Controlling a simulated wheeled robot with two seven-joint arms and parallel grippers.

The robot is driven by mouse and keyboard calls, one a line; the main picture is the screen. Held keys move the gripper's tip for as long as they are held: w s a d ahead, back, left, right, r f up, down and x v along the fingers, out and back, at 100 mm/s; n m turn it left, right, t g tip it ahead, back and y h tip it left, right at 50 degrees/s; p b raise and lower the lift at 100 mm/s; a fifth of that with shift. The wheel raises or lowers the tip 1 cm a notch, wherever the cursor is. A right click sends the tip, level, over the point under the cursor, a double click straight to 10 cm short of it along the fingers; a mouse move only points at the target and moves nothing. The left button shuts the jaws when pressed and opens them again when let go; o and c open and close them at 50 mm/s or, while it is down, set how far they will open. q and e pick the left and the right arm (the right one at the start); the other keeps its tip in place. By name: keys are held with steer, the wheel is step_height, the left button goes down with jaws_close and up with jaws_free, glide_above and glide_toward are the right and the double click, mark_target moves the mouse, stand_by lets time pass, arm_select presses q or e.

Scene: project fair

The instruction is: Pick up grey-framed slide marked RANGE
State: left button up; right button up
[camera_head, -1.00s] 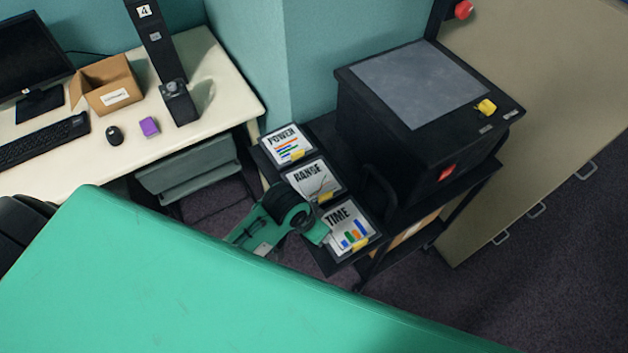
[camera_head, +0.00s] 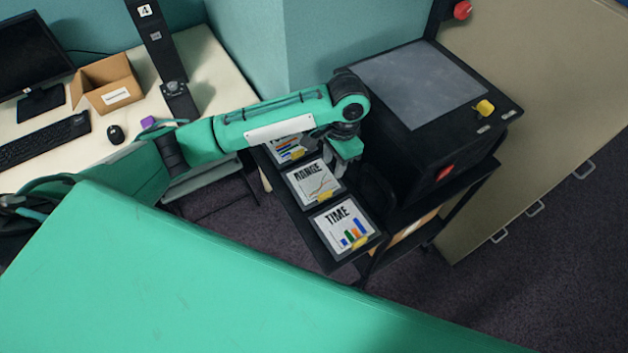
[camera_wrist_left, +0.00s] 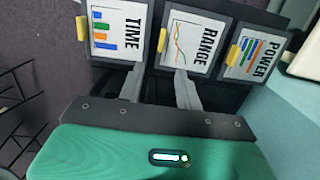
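The dark grey-framed RANGE slide (camera_head: 316,183) lies in the middle of a row on a black shelf, with a line graph and a yellow tab. It also shows in the left wrist view (camera_wrist_left: 191,45). The TIME slide (camera_head: 342,224) is on its near side and the POWER slide (camera_head: 287,150) on its far side, partly hidden by my left arm. Contact cannot be told. My right gripper is out of view.
A black box machine (camera_head: 430,95) with a grey top and yellow knob stands right beside the slides. A cream desk (camera_head: 215,75) with a monitor, keyboard and cardboard box (camera_head: 108,85) is at left. My green body fills the foreground.

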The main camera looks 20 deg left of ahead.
arm_select(q)
steer(key=p, duration=0.2)
glide_above(326, 193)
steer(key=f, duration=0.8)
steer(key=shift+w, duration=0.3)
steer(key=f+p, duration=0.1)
steer(key=f, duration=0.2)
steer(key=f+p, duration=0.1)
steer(key=shift+s+f+p, duration=0.25)
steer(key=shift+p, duration=0.1)
steer(key=shift+f, duration=0.4)
steer(key=shift+c, duration=0.4)
jaws_close()
